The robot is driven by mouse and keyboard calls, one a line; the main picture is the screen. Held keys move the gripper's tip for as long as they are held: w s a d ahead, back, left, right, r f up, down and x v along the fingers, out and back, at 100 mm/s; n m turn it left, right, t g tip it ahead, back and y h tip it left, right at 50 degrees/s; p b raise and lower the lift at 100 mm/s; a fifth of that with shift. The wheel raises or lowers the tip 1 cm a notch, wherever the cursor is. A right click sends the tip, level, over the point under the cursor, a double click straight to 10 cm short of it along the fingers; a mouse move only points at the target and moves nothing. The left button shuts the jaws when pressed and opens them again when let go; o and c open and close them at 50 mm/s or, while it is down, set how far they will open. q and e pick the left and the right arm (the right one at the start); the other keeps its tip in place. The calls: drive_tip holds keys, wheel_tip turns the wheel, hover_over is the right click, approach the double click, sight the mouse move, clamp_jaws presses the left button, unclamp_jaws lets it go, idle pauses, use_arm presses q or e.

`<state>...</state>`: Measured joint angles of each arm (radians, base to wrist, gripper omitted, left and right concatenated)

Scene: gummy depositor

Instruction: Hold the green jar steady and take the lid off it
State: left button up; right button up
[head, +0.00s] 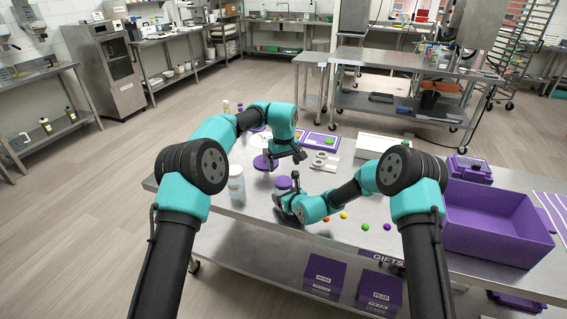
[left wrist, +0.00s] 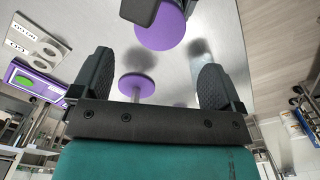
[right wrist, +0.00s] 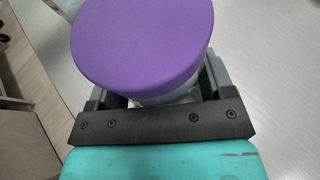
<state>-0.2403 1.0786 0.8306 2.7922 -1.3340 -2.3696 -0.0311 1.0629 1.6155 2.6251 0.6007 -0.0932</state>
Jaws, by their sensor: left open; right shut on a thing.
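A jar with a wide purple lid (head: 284,182) stands near the front of the steel table; the lid fills the top of the right wrist view (right wrist: 143,42). Only a pale strip of the jar body (right wrist: 168,97) shows under the lid, and I cannot make out green. My right gripper (head: 287,192) is shut around the jar below the lid. My left gripper (head: 285,160) is open and empty, above and behind the jar. In the left wrist view the purple lid (left wrist: 160,28) lies beyond the left fingertips, apart from them.
A purple round stand (head: 262,163) is just behind, under the left gripper. A white jar (head: 236,187) stands to the left. Small coloured gummies (head: 365,227) lie to the right. A purple bin (head: 497,222) is at the far right. A grey holed block (head: 323,161) lies behind.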

sight(283, 181)
use_arm(q)
drive_tip(key=shift+f, duration=0.15)
drive_tip(key=shift+f, duration=3.85)
drive_tip(key=shift+c, duration=0.4)
drive_tip(key=c, duration=0.9)
drive_tip(key=shift+o, duration=0.2)
drive_tip(key=n, duration=1)
